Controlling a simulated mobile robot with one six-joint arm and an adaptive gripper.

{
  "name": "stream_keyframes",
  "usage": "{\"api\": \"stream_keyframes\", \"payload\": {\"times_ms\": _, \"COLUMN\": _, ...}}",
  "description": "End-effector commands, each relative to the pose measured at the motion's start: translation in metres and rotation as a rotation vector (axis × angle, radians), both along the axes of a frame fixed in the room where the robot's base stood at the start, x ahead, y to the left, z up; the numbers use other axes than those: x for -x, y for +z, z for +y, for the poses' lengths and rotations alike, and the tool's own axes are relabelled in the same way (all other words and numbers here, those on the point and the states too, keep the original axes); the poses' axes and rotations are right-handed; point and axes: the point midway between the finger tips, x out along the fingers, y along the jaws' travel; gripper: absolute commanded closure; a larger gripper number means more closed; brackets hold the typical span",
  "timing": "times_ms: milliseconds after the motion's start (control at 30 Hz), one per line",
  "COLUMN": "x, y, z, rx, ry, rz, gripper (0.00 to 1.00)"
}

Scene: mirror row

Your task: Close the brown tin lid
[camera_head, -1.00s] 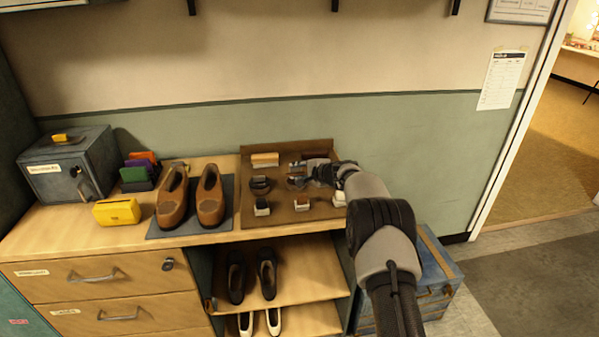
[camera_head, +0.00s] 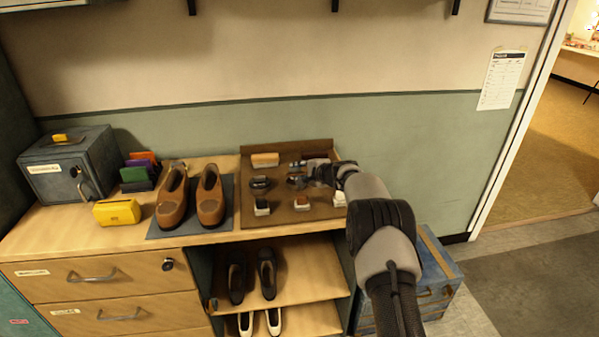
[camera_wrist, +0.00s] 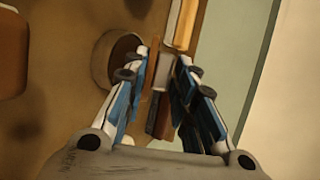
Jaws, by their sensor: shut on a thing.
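My gripper (camera_wrist: 162,62) has its two blue-padded fingers closed on a thin, upright brown piece, seen nearly edge-on, which appears to be the brown tin lid (camera_wrist: 152,112). The round brown tin (camera_wrist: 103,62) lies just left of the fingertips, its dark brown inside showing, so it stands open. Part of the tin is hidden by the left finger. In the head view my gripper (camera_head: 308,173) is low over the right part of the brown tray (camera_head: 283,222), and covers much of what it holds.
Brown shoes (camera_head: 190,198) stand on a grey mat left of the tray. A pale-topped brush (camera_head: 265,160) lies at the tray's back, with a dark tin (camera_head: 260,183) in front. The green wall (camera_head: 420,135) is close behind.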

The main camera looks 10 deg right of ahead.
Motion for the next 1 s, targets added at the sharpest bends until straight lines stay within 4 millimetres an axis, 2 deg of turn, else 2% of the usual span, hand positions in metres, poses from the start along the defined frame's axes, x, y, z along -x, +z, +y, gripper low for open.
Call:
{"api": "stream_keyframes", "payload": {"times_ms": 233, "x": 0.0005, "y": -0.0019, "z": -0.0002, "rx": -0.001, "ry": 0.000, "rz": 0.004, "gripper": 1.00}}
{"api": "stream_keyframes", "payload": {"times_ms": 267, "x": 0.0005, "y": -0.0019, "z": -0.0002, "rx": -0.001, "ry": 0.000, "rz": 0.004, "gripper": 0.74}}
{"api": "stream_keyframes", "payload": {"times_ms": 467, "x": 0.0004, "y": -0.0013, "z": -0.0001, "rx": 0.000, "ry": 0.000, "rz": 0.002, "gripper": 0.60}}
{"api": "stream_keyframes", "payload": {"times_ms": 833, "x": 0.0012, "y": 0.0004, "z": 0.0000, "rx": 0.000, "ry": 0.000, "rz": 0.006, "gripper": 0.60}}
{"api": "stream_keyframes", "payload": {"times_ms": 1000, "x": 0.0098, "y": 0.0051, "z": 0.0000, "rx": 0.002, "ry": 0.001, "rz": 0.057, "gripper": 0.60}}
